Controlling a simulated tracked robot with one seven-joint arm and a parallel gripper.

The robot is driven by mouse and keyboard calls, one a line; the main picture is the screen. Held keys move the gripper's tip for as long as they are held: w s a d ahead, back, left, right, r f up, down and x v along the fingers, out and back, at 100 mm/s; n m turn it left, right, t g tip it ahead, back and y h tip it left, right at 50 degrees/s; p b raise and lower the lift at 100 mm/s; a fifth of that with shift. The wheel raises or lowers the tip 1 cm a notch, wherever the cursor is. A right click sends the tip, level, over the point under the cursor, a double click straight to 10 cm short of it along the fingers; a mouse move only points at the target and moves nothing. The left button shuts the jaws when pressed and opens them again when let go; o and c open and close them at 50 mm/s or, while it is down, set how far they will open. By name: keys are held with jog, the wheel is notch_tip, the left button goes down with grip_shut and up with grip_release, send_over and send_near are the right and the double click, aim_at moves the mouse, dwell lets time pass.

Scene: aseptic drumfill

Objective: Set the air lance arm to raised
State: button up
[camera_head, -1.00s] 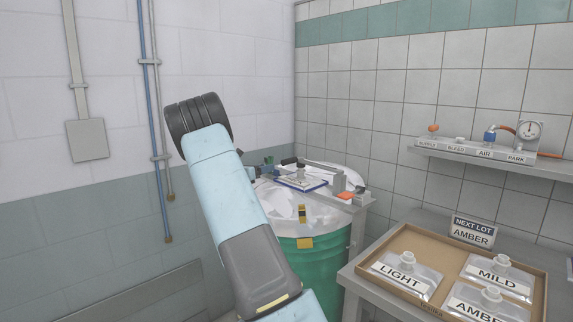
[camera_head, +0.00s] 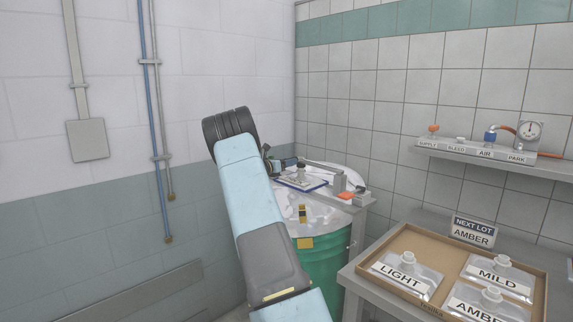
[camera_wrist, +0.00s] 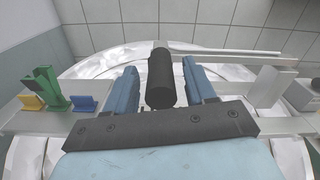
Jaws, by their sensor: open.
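The air lance arm is a long thin metal bar (camera_wrist: 225,51) with a black cylindrical grip (camera_wrist: 160,80) at its left end in the wrist view. In the head view the bar (camera_head: 325,167) lies low, roughly level, across the top of the green drum (camera_head: 325,262). My gripper (camera_wrist: 160,68) is open, with one blue finger on each side of the black grip and a gap showing beside it. In the head view my gripper (camera_head: 279,164) is at the bar's left end, partly hidden by my arm.
A clipboard (camera_head: 302,184) lies on the drum top. Green, yellow and blue clips (camera_wrist: 55,98) sit left of my fingers. A tray (camera_head: 400,240) of labelled bags stands on the bench at right. A shelf (camera_head: 550,167) carries an air fitting panel and gauge.

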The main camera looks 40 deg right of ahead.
jog(key=shift+c, duration=0.3)
grip_shut()
dwell(0.3)
